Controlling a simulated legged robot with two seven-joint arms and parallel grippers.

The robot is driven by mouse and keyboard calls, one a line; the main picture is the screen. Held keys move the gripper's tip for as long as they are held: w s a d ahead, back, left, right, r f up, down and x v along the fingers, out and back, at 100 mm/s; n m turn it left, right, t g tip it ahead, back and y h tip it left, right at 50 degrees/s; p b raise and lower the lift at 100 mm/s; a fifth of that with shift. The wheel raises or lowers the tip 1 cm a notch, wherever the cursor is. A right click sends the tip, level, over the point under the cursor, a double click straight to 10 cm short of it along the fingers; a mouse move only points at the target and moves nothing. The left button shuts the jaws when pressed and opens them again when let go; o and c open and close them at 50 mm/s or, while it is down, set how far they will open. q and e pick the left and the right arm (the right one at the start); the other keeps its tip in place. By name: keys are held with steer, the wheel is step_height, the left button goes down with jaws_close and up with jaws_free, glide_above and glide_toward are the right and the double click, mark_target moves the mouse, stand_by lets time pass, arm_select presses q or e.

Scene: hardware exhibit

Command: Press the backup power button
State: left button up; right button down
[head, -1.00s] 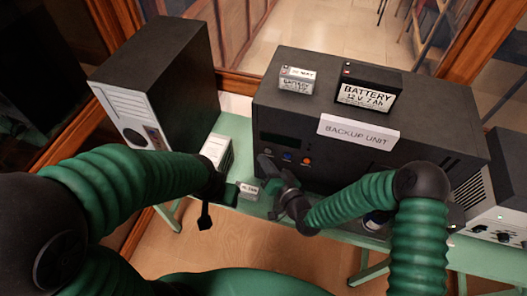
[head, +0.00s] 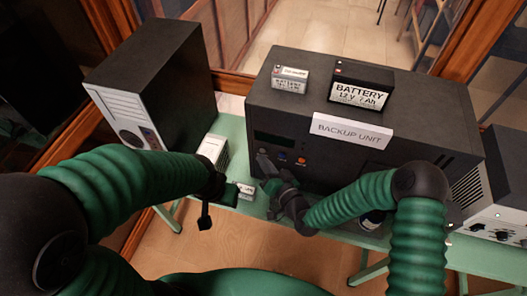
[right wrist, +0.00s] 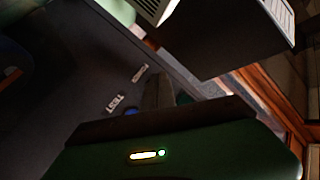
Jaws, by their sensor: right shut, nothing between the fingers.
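The backup unit (head: 425,140) is a wide black box on a green table, with a "BACKUP UNIT" sign (head: 352,131) on it. Its front has a small display, a blue button (head: 283,157) and an orange button (head: 301,160). My right gripper (head: 264,162) is shut and empty, close to the front at the left of the blue button; contact cannot be told. In the right wrist view, "TEST" (right wrist: 115,104) and "POWER" (right wrist: 139,73) labels show on the dark panel, and a finger hides the area beside "POWER". My left gripper (head: 205,213) hangs at the table's front edge, its jaw state unclear.
Two batteries, one small (head: 290,79) and one larger (head: 358,88), stand on the unit. A black computer tower (head: 165,75) stands left, with a small white device (head: 214,151) between. A grey box (head: 500,213) with knobs stands right.

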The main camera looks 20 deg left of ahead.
steer(key=shift+w+a, duration=0.1)
steer(key=shift+w, duration=0.15)
arm_select(q)
steer(key=shift+f, duration=0.1)
arm_select(e)
steer(key=shift+w+d+r, duration=0.1)
steer(key=shift+d+r, duration=0.05)
steer(key=shift+d, duration=0.15)
stand_by(0.4)
arm_select(q)
steer(key=shift+a, duration=0.25)
arm_select(e)
steer(key=shift+a, duration=0.35)
arm_select(q)
steer(key=shift+f, duration=0.15)
arm_select(e)
steer(key=shift+s+a, duration=0.3)
steer(key=shift+s, duration=0.15)
